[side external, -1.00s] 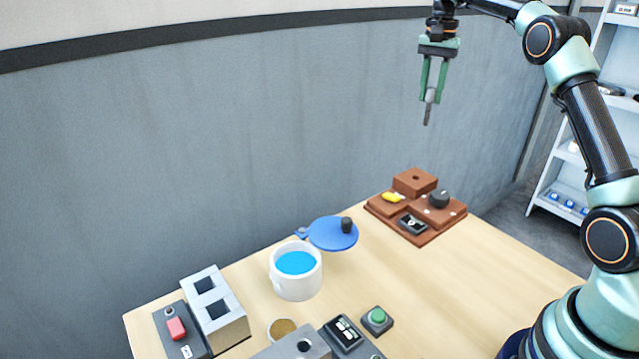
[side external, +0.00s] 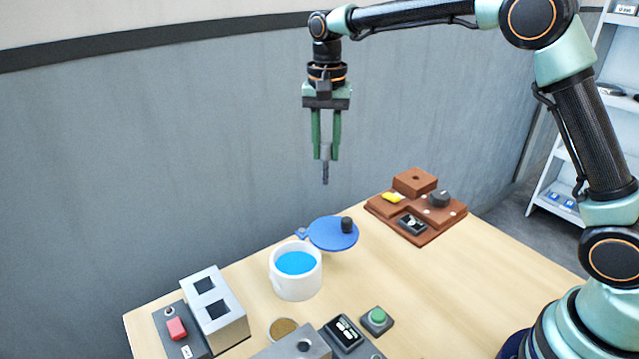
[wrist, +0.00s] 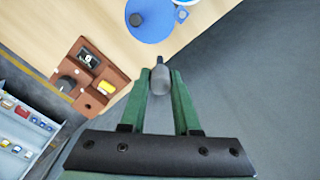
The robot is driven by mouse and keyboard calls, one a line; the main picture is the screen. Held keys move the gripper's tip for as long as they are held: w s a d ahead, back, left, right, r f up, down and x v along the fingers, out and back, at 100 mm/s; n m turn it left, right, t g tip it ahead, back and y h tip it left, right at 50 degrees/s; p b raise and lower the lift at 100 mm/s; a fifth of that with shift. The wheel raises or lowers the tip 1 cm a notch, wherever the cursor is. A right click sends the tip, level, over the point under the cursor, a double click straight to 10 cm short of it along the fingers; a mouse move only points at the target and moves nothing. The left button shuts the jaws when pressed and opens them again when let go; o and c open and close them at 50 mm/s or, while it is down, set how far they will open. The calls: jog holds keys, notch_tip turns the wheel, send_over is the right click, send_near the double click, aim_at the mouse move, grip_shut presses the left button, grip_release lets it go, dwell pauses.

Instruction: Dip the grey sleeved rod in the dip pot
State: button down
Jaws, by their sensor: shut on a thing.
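My gripper (side external: 326,155) is shut on the grey sleeved rod (side external: 325,174), which hangs upright, tip down, high above the table. In the wrist view the rod (wrist: 160,80) sits between the green fingers of my gripper (wrist: 160,85). The dip pot (side external: 296,282) is a white pot filled with blue liquid (side external: 296,263), below and a little left of the rod in the side view. Its blue lid (side external: 333,234) with a black knob is swung aside, so the pot is open. Only an edge of the pot shows in the wrist view (wrist: 183,12).
A brown block station (side external: 430,228) with a dark knob stands at the table's back right. A grey two-hole block (side external: 222,322) and a red-switch box (side external: 178,328) stand at front left.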

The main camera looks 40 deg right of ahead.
jog(key=s+a+f+n, duration=0.25)
jog(key=s+a, duration=0.35)
jog(key=a, duration=0.6)
jog(key=shift+m, duration=0.35)
jog(key=shift+s+f, duration=0.15)
jog(key=shift+f, duration=2.7)
jog(key=shift+s+f, duration=0.1)
jog(key=shift+f, duration=2.7)
notch_tip(320, 180, up, 6)
jog(key=shift+r, duration=0.25)
jog(key=shift+r, duration=0.1)
jog(key=shift+r, duration=1.4)
